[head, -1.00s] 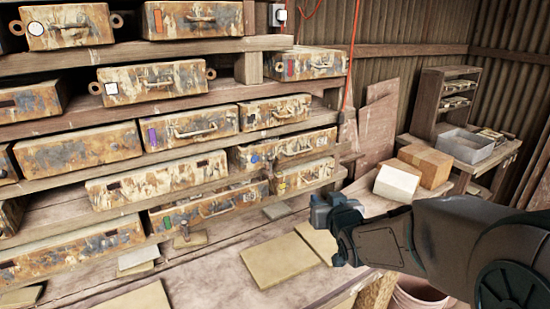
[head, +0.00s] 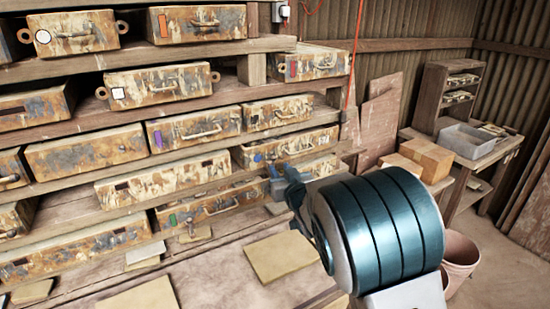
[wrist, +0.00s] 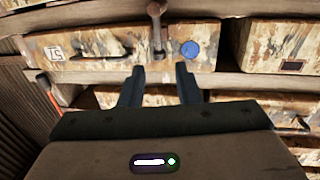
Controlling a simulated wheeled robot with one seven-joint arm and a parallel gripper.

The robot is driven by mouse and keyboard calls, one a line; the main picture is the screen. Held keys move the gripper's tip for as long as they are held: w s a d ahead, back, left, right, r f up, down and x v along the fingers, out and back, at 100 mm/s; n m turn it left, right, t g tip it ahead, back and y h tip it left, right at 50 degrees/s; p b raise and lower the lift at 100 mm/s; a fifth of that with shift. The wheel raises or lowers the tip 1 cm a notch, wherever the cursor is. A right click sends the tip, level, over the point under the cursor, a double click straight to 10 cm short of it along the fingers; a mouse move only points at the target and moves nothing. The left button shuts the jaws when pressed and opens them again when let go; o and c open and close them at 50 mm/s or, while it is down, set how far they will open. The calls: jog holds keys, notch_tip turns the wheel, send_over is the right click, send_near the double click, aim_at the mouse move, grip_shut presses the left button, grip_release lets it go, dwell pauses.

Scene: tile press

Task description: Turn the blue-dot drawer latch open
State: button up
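The blue-dot drawer (head: 312,141) is a rusty, mottled box front on the rack's right side, with its blue dot (head: 258,157) at its left end. In the wrist view the blue dot (wrist: 190,50) is large and right of centre. A brown metal latch (wrist: 155,28) stands upright across the drawer's upper edge, left of the dot, with a knob at its top end. My gripper (wrist: 161,82) is open and empty, its two dark fingers pointing at the drawer front, apart from the latch. In the head view my gripper (head: 280,183) is partly hidden by my arm.
Other rusty drawers with coloured marks fill the wooden shelves, one (head: 192,131) with a purple mark. Flat tan tiles (head: 282,257) lie on the bench below. A cardboard box (head: 427,158), grey tray (head: 468,140) and bucket (head: 460,253) are at right.

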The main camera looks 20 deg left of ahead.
aim_at(274, 161)
jog(key=shift+p+x, duration=0.9)
jog(key=shift+x, duration=2)
grip_shut()
